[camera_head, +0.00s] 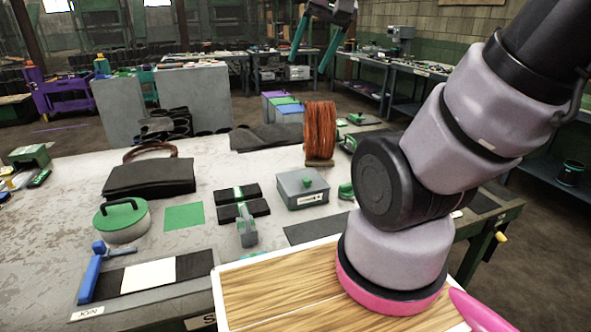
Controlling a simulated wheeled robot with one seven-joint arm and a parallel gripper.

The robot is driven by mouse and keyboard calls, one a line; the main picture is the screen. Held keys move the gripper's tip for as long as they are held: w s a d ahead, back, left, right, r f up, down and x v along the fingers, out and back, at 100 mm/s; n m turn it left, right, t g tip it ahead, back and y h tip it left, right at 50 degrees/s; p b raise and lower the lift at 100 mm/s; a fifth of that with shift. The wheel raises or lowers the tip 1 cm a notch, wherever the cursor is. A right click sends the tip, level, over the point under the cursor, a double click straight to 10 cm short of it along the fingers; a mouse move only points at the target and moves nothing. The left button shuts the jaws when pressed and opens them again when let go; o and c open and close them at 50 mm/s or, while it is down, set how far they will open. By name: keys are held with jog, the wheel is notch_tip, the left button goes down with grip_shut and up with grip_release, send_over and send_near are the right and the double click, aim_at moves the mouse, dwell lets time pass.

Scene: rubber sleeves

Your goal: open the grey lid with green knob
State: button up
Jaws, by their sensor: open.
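A grey box with a grey lid (302,182) stands in the middle of the table. A small green knob (307,182) sits on top of the lid, and a pale label is on the box's front. The lid appears to lie flat on the box. My gripper (308,66) is high at the top of the picture, well above the table and apart from the box. Its two green fingers point down, spread apart with nothing between them.
A copper-coloured coil (319,130) stands behind the box. A green round pot (122,220), a dark bag (150,177), black blocks (238,192) and a blue-handled tool (91,275) lie to the left. A green mat (184,216) lies flat on the table (60,215).

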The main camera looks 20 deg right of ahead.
jog(key=w+d+f+m+g, duration=0.2)
jog(key=w+d+f+g, duration=0.1)
jog(key=w+f, duration=0.8)
jog(key=m+g+h, duration=0.2)
jog(key=g, duration=0.1)
send_over(307, 179)
notch_tip(307, 179, down, 18)
notch_tip(307, 179, down, 11)
jog(key=shift+f, duration=0.1)
grip_shut()
